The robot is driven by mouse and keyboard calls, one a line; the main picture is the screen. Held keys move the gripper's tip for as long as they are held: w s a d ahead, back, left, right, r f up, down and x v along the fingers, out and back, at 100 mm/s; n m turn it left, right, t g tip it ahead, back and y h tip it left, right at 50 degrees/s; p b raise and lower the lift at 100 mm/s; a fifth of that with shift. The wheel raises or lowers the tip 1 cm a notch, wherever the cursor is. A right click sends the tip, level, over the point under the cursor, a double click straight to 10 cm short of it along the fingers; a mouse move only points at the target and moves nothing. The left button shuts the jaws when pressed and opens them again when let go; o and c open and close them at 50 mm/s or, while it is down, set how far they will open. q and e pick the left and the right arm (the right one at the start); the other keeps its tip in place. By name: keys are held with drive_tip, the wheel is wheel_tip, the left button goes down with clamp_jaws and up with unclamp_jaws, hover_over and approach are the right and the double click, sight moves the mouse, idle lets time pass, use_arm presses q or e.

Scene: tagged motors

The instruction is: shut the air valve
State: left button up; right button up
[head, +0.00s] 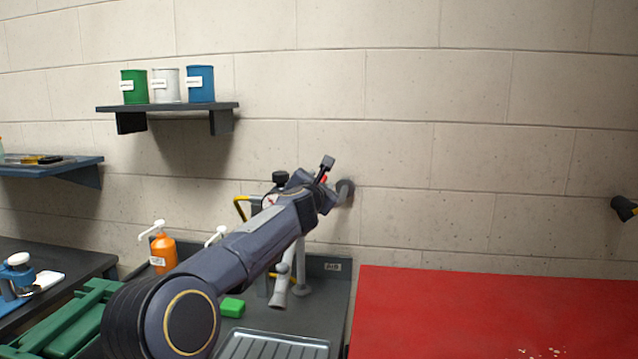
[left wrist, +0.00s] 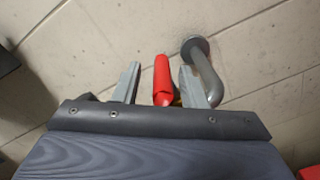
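The air valve's red lever (left wrist: 162,80) stands between the two grey fingers of my left gripper (left wrist: 160,84) in the left wrist view. The fingers are open, with a gap on each side of the lever. The grey pipe (left wrist: 208,78) bends out from a round wall flange, just right of the right finger. In the head view my left gripper (head: 324,175) is at the wall, and only a bit of the red lever (head: 323,180) shows beside it. The pipe and flange (head: 346,189) show just right of it. My arm hides most of the valve. My right gripper is not in view.
A dark bench with a label reading AIR (head: 333,267) is below the valve. An orange pump bottle (head: 163,253) and a green block (head: 232,307) stand near my left arm. A red surface (head: 490,310) fills the lower right. A shelf (head: 170,107) holds three cans.

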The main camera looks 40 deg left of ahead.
use_arm(q)
drive_tip(key=b+v, duration=0.1)
drive_tip(key=v, duration=0.6)
drive_tip(key=shift+s+d+b, duration=0.15)
drive_tip(key=shift+s+b, duration=0.1)
drive_tip(key=shift+b, duration=0.1)
drive_tip(key=shift+s+f, duration=0.1)
